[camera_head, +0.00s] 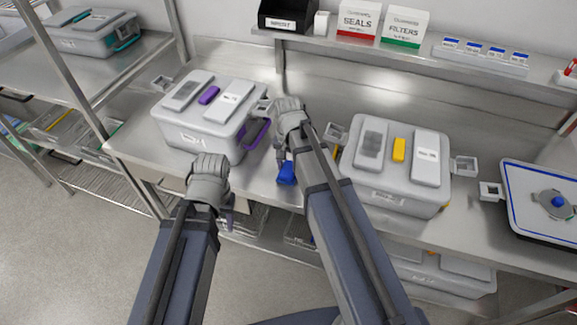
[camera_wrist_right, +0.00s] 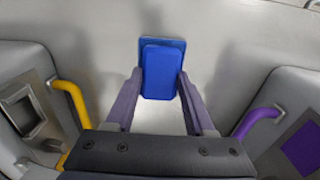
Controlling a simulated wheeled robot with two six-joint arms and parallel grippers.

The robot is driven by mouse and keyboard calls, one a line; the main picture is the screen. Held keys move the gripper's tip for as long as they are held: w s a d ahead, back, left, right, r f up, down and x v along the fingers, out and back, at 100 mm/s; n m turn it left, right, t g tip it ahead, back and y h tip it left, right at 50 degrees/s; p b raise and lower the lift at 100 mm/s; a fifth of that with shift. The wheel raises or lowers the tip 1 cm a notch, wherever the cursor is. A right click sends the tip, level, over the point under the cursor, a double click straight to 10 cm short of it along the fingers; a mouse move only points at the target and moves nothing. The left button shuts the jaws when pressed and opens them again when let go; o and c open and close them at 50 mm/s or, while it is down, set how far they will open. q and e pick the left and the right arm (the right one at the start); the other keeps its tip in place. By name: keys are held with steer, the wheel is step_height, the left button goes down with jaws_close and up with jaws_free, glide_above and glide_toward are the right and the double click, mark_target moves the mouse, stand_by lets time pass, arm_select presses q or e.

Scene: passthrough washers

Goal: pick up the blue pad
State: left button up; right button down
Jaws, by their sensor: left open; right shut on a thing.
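The blue pad (camera_head: 286,173) is near the front edge of the metal counter, between two grey lidded boxes. In the right wrist view the blue pad (camera_wrist_right: 163,72) sits between the two fingers, with a wider blue plate at its far end. My right gripper (camera_head: 281,157) is shut on the pad, pointing down over the counter; its fingers (camera_wrist_right: 160,80) flank the pad. I cannot tell whether the pad touches the counter. My left gripper (camera_head: 228,203) is open and empty, in front of the counter edge; its fingers are partly hidden.
A grey box with purple handle (camera_head: 207,126) stands left of the pad, and one with a yellow tab (camera_head: 384,185) stands right. A blue-rimmed tray (camera_head: 520,215) lies far right. A shelf (camera_head: 463,73) with cartons runs along the back.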

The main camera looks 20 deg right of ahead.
mark_target(289, 168)
step_height(289, 168, up, 9)
steer(key=p, duration=0.8)
steer(key=shift+r+p, duration=0.2)
steer(key=shift+p, duration=0.2)
